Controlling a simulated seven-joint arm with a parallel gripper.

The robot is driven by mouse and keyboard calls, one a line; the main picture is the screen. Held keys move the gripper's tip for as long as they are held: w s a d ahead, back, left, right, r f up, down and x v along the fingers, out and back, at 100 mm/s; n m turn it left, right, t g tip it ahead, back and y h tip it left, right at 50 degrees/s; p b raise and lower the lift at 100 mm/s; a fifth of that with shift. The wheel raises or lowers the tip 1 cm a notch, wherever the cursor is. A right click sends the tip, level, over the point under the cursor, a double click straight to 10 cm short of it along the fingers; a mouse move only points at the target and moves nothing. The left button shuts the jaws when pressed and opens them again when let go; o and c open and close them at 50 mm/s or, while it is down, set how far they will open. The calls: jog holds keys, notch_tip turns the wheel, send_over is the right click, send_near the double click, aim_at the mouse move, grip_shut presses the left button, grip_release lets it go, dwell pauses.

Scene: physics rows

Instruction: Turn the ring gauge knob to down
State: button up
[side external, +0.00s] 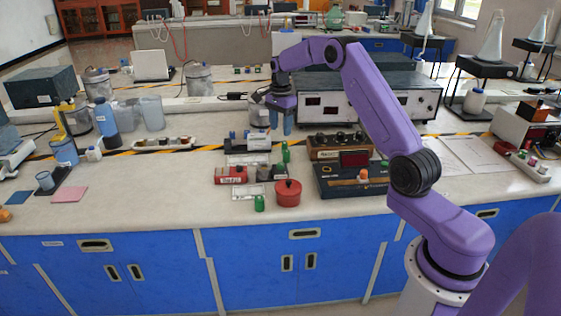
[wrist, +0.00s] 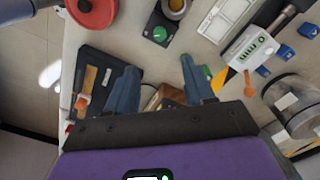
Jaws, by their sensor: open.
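I cannot read which device is the ring gauge. A black panel (side external: 330,182) with a red display and an orange knob (side external: 364,174) lies on the bench; in the wrist view the panel (wrist: 98,70) is at the left, with its orange knob (wrist: 82,102). A brown box (side external: 325,153) with several dark knobs stands behind it and is partly hidden by my gripper in the wrist view (wrist: 170,96). The knobs' settings are too small to tell. My gripper (side external: 281,124) is open, empty and above the bench, left of both; its blue fingers (wrist: 160,86) are spread.
A large instrument (side external: 325,105) stands behind the brown box. A clear jar (wrist: 295,105) is at the wrist view's right.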

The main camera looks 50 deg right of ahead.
aim_at(281, 164)
notch_tip(281, 164, down, 14)
jog(key=shift+f, duration=0.1)
dwell(0.4)
grip_shut()
